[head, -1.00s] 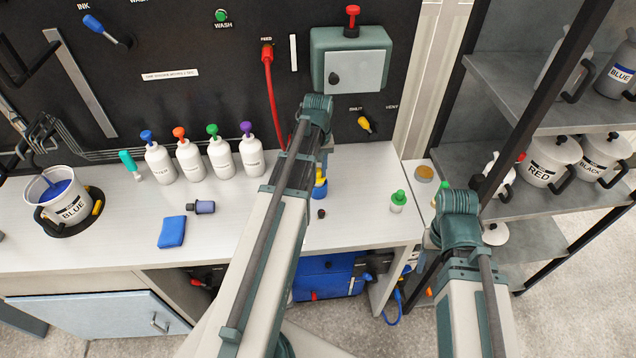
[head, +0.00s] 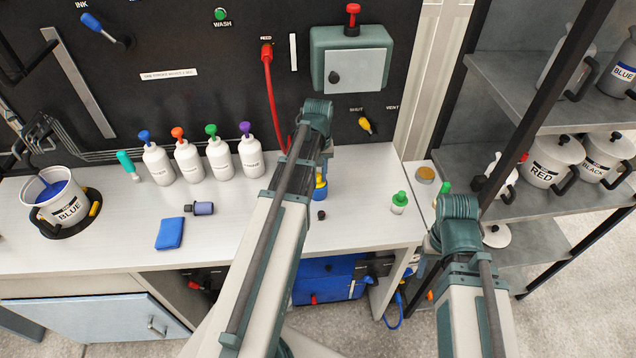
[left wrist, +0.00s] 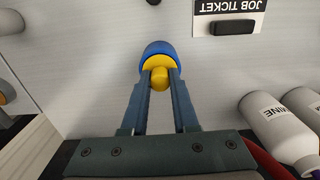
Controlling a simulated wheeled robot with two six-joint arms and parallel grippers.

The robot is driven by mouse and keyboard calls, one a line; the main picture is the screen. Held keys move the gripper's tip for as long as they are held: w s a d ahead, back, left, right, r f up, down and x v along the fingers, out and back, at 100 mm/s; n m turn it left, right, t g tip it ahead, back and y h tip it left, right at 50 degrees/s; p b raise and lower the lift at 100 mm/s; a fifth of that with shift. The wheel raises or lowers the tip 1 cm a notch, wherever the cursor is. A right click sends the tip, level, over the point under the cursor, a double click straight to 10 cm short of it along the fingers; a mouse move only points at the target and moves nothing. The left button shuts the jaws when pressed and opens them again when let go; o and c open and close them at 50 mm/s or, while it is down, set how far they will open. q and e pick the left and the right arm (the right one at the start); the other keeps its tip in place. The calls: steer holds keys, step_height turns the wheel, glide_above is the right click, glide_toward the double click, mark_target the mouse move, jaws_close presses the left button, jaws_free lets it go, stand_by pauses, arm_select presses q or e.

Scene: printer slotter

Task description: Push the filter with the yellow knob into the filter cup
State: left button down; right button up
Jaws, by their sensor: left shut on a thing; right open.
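The filter's yellow knob (left wrist: 161,80) sits between my left gripper's fingertips (left wrist: 159,74) in the left wrist view. The fingers are shut on it. The blue filter cup (left wrist: 156,47) is directly at the knob, and the filter's body is hidden, so its depth in the cup cannot be told. In the head view the blue cup (head: 320,194) stands on the bench, with a bit of yellow above it, partly behind my left arm. My right gripper (head: 458,212) is held over the right end of the bench; its fingers are hidden by its wrist.
White bottles with coloured tops (head: 189,161) stand at the back of the bench. A small black object (head: 321,215) lies near the cup, and a green-capped bottle (head: 399,202) is further right. A red hose (head: 273,100) hangs behind. A shelf (head: 560,105) holds buckets.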

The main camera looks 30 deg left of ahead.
stand_by(0.4)
arm_select(q)
steer(key=c, duration=0.6)
jaws_free()
step_height(320, 180, up, 14)
steer(key=p, duration=1.3)
steer(key=shift+f+p, duration=0.15)
steer(key=shift+p, duration=0.15)
steer(key=s+d+f+m+b, duration=0.3)
steer(key=s+d, duration=0.1)
steer(key=d, duration=0.4)
steer(key=s+d+f+m+b, duration=0.3)
steer(key=s+d+m, duration=0.1)
steer(key=d, duration=0.5)
steer(key=s+d+f+m+y+b, duration=0.1)
steer(key=s+d+f+m+b, duration=0.1)
steer(key=s+d, duration=0.4)
steer(key=d+m+b, duration=0.1)
steer(key=d, duration=0.2)
steer(key=shift+s+d+f+m, duration=0.15)
steer(key=shift+s+f+m, duration=0.15)
steer(key=shift+f, duration=0.1)
